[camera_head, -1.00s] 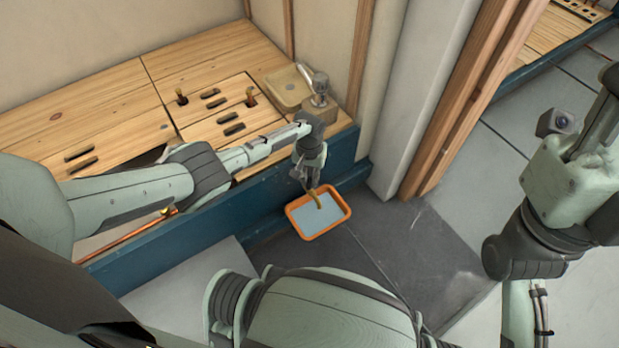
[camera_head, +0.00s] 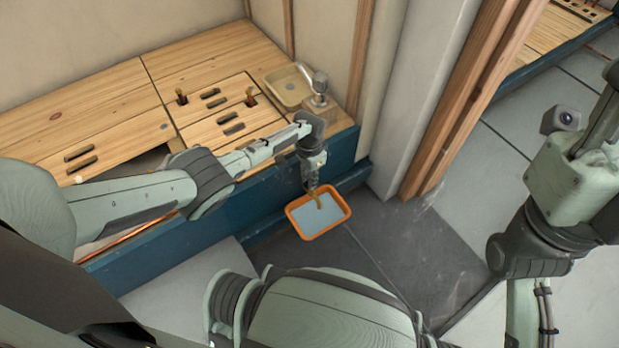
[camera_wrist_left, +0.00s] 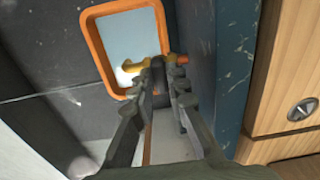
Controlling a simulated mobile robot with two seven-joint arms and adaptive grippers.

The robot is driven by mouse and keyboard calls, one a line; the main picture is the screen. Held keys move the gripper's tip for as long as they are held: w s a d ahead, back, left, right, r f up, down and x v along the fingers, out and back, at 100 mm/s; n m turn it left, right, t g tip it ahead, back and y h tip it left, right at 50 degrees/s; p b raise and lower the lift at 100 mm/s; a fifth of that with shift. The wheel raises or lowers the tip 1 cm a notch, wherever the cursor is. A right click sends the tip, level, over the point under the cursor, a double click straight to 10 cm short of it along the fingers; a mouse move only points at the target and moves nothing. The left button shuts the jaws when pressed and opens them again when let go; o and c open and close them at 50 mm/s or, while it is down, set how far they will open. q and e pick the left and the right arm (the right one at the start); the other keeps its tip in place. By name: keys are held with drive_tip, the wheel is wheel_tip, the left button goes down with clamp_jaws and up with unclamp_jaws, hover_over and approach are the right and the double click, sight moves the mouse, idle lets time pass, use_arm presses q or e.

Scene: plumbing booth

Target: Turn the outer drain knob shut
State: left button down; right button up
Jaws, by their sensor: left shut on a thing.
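My left gripper (camera_head: 313,187) reaches down in front of the blue panel, above the orange tray. Its fingers also show in the left wrist view (camera_wrist_left: 166,80), with their tips close together at a brass drain fitting (camera_wrist_left: 133,68). The gripper is shut on the drain knob, which the fingertips mostly hide, so I cannot tell its angle. The brass fitting (camera_head: 319,202) hangs over the orange tray (camera_head: 291,219), which holds pale blue water. The tray also shows in the left wrist view (camera_wrist_left: 92,42). My right gripper is out of view.
The blue panel (camera_head: 240,202) runs beside the tray. Above it is a wooden deck (camera_head: 100,110) with slots, two brass stubs, and a small basin (camera_head: 287,86) with a tap (camera_head: 318,88). A white post (camera_head: 410,110) stands right.

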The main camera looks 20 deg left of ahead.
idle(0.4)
use_arm(q)
drive_tip(key=c, duration=1.5)
unclamp_jaws()
drive_tip(key=shift+c, duration=0.2)
drive_tip(key=shift+o, duration=0.2)
